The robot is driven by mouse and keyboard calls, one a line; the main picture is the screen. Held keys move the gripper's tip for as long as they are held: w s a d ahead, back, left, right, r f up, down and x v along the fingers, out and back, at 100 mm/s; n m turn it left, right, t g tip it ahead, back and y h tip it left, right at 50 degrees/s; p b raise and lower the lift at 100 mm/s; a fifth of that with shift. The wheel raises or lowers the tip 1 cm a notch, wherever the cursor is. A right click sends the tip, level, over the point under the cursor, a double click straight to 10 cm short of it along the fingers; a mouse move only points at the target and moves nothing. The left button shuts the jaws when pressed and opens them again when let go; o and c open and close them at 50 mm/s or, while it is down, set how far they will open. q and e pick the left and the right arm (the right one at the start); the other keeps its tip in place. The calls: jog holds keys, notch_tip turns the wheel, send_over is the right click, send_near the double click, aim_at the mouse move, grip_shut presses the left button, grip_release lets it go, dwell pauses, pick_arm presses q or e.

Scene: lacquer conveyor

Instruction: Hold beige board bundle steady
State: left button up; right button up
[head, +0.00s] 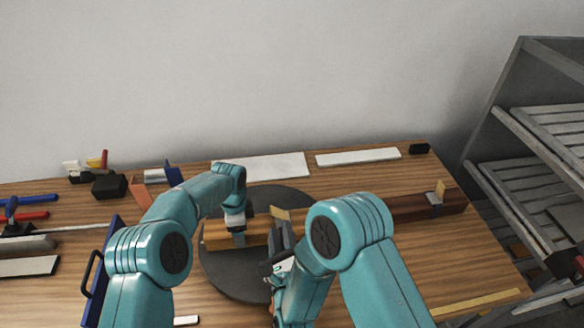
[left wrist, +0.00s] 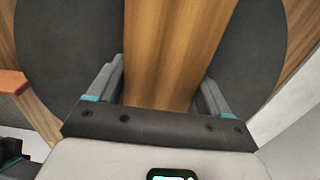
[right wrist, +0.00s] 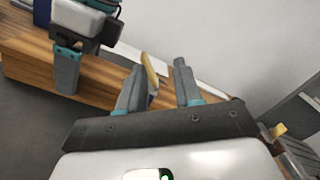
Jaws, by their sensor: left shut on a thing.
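The beige board bundle (head: 215,237) lies flat on a dark round turntable (head: 230,285). My left gripper (head: 238,238) is shut on it from above. In the left wrist view, the bundle (left wrist: 178,50) runs between the two fingers. My right gripper (head: 283,236) is by the bundle's right end in the head view. In the right wrist view its fingers (right wrist: 162,72) are apart, with clear space between them. A small tan tab (head: 280,213) stands close behind the left finger there; I cannot tell whether they touch. My right arm partly hides the bundle's right end.
A reddish-brown board (head: 415,207) with a grey clamp and tan tab lies to the right. White boards (head: 265,167) lie along the back. Blue and red clamps (head: 30,208) are at the left. A grey slatted rack (head: 540,150) stands at the right.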

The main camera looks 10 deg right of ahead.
jog(key=w+d+r+m+h, duration=0.2)
jog(key=w+d+r+m, duration=0.1)
jog(key=w+r, duration=0.6)
jog(key=shift+d+r+h, duration=0.4)
jog(key=shift+d+r, duration=0.1)
jog(key=shift+r, duration=1.55)
jog(key=n+y, duration=0.3)
jog(key=n, duration=0.2)
send_near(273, 216)
jog(key=w+r, duration=0.1)
jog(key=w, duration=0.4)
jog(key=shift+g, duration=0.3)
jog(key=w, duration=0.6)
jog(key=shift+d+f, duration=0.1)
jog(key=shift+f, duration=0.2)
jog(key=shift+w, duration=0.45)
grip_shut()
